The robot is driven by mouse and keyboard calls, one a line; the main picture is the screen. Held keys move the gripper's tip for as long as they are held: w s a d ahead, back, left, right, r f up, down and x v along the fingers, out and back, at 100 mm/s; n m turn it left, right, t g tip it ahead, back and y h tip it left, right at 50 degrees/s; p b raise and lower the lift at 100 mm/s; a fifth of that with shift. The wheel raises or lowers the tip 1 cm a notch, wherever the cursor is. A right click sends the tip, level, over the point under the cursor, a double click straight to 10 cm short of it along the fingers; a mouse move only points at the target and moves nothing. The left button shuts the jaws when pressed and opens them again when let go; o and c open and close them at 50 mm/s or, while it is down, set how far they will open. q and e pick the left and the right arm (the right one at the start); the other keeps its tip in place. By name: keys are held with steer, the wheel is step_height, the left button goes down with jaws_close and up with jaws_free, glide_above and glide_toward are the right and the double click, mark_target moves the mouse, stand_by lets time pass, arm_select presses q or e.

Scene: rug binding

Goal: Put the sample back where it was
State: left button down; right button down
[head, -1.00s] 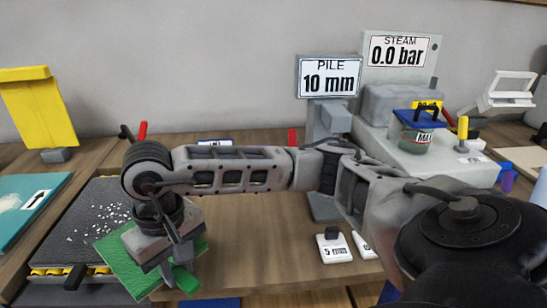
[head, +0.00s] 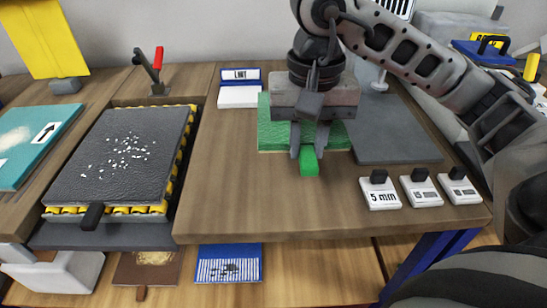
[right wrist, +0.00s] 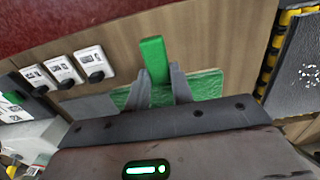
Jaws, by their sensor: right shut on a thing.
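The green sample (head: 273,136) is a square mat with a block-like green tab (head: 309,164) at its near edge. My right gripper (head: 308,150) is shut on that tab, with one finger on each side. The sample is over the middle of the wooden table, beside the dark grey plate (head: 395,140); I cannot tell whether it touches the table. The right wrist view shows the tab (right wrist: 153,60) between the fingers (right wrist: 160,88). The gripper body hides much of the sample. My left gripper is not in view.
A dark tray with white flecks (head: 95,170) stands left on yellow rollers. White blocks, one marked 5 mm (head: 380,195), sit at the front right. A blue-edged white box (head: 239,92) lies behind the sample. The table front between them is clear.

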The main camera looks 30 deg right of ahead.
steer(key=w, duration=0.1)
steer(key=w+f, duration=0.1)
steer(key=w, duration=0.2)
steer(key=shift+w+f+p, duration=0.25)
steer(key=shift+f+p, duration=0.05)
steer(key=shift+f, duration=0.1)
glide_above(273, 172)
steer(key=s, duration=0.1)
step_height(273, 172, down, 5)
steer(key=shift+r, duration=0.1)
steer(key=shift+w+f, duration=0.15)
steer(key=shift+f, duration=0.1)
steer(key=f, duration=0.2)
steer(key=f+p, duration=0.1)
steer(key=shift+w+f, duration=0.1)
steer(key=shift+w, duration=0.15)
steer(key=shift+f, duration=0.2)
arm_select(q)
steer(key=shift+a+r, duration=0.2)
